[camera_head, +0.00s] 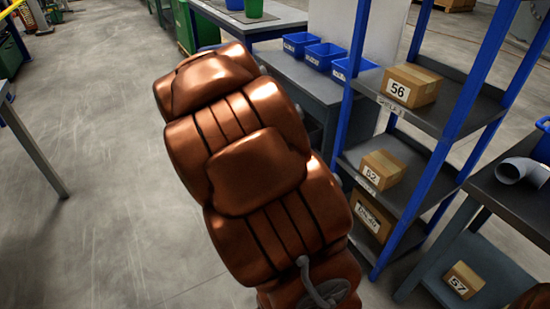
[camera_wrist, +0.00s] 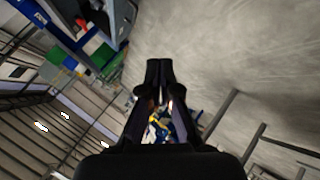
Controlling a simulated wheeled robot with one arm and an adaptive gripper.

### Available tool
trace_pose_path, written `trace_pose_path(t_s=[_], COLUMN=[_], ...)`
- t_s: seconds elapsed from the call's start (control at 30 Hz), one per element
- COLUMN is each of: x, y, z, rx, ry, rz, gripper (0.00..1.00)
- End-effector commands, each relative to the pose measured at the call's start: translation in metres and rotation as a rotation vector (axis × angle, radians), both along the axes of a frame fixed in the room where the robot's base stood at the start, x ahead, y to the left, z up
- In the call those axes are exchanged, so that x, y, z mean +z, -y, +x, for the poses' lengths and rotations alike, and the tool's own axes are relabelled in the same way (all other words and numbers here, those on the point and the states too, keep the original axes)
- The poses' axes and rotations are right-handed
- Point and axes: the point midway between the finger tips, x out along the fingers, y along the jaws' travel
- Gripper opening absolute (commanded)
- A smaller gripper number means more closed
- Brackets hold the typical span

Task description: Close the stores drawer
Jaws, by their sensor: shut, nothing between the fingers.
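The stores drawer cannot be made out for certain. In the head view my copper-coloured arm covers much of the front of the grey bench (camera_head: 308,82) with blue bins on top, so any drawer there is largely hidden. In the wrist view my gripper (camera_wrist: 159,72) is shut and empty, with its black fingers together over the floor. At the top left of that view is a grey unit (camera_wrist: 122,18) with a dark recess beside it; I cannot tell if this is the drawer. The gripper is apart from it.
A blue-framed shelf rack (camera_head: 441,119) holds cardboard boxes, among them box 56 (camera_head: 411,86). Right of it a dark table (camera_head: 511,201) bears a grey pipe elbow (camera_head: 523,171). A table leg (camera_head: 36,150) stands at the left. The concrete floor (camera_head: 90,210) left of my arm is clear.

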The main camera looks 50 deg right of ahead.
Motion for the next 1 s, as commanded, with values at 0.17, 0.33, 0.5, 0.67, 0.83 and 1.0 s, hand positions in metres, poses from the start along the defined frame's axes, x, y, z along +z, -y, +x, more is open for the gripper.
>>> trace_pose_path(t_s=[0.17, 0.33, 0.5, 0.67, 0.83, 1.0], x=[-0.056, -0.095, -0.132, -0.160, -0.175, -0.177], y=[0.056, 0.097, 0.128, 0.146, 0.153, 0.154], z=[0.016, 0.026, 0.028, 0.024, 0.021, 0.020], rx=[0.071, 0.149, 0.225, 0.283, 0.318, 0.333], ry=[0.055, 0.104, 0.151, 0.186, 0.216, 0.231], rz=[-0.189, -0.376, -0.562, -0.711, -0.815, -0.856], gripper=[0.00, 0.00, 0.00, 0.00, 0.00, 0.00])
